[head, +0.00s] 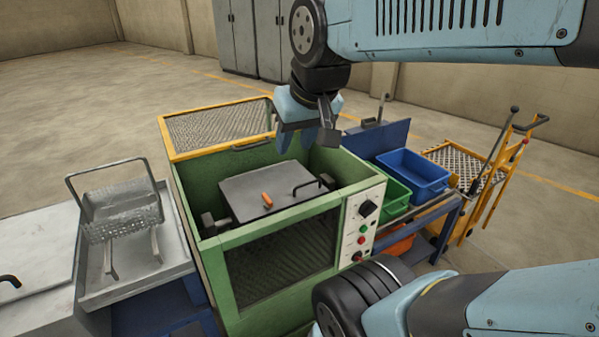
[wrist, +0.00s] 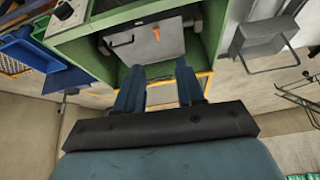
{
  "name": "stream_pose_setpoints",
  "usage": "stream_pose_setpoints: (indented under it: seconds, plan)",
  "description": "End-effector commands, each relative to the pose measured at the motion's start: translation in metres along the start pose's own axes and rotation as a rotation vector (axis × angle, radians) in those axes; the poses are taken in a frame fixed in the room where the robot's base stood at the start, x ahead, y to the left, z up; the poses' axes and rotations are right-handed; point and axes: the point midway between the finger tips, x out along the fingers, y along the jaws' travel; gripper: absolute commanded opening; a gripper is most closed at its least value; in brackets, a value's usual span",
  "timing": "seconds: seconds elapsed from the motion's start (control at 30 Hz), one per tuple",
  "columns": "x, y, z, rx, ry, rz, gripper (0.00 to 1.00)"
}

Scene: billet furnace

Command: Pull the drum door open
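The drum (head: 222,224) sits inside an open-topped green machine (head: 215,260). Its flat grey door (head: 250,188) faces up and looks closed. A black bar handle (head: 307,184) stands on the door's right side, and an orange latch (head: 267,200) is near its middle. The wrist view also shows the door (wrist: 148,45), handle (wrist: 122,41) and latch (wrist: 156,34). My gripper (head: 306,142) hangs over the back right of the machine, above and behind the handle. In the wrist view its fingers (wrist: 158,85) are apart, with nothing between them.
The machine's yellow mesh guard (head: 218,127) is raised at the back. A control panel (head: 362,222) is at its front right. Left is a metal tray (head: 180,247) with a wire basket (head: 122,210). Right are blue (head: 413,174) and green (head: 393,197) bins and a yellow cart (head: 465,172).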

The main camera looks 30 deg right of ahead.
Motion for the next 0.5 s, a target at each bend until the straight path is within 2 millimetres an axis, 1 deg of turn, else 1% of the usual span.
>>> stream_pose_setpoints:
  seconds: [0.03, 0.1, 0.17, 0.3, 0.37, 0.5]
  plan:
    - [0.004, 0.002, -0.005, 0.032, -0.011, -0.002, 0.38]
    - [0.011, -0.008, -0.015, 0.097, -0.027, -0.005, 0.38]
    - [0.019, -0.004, -0.025, 0.166, -0.043, -0.008, 0.38]
    - [0.043, 0.012, -0.052, 0.357, -0.083, -0.006, 0.38]
    - [0.054, 0.02, -0.061, 0.439, -0.101, -0.002, 0.38]
    - [0.082, 0.041, -0.083, 0.631, -0.137, 0.015, 0.38]
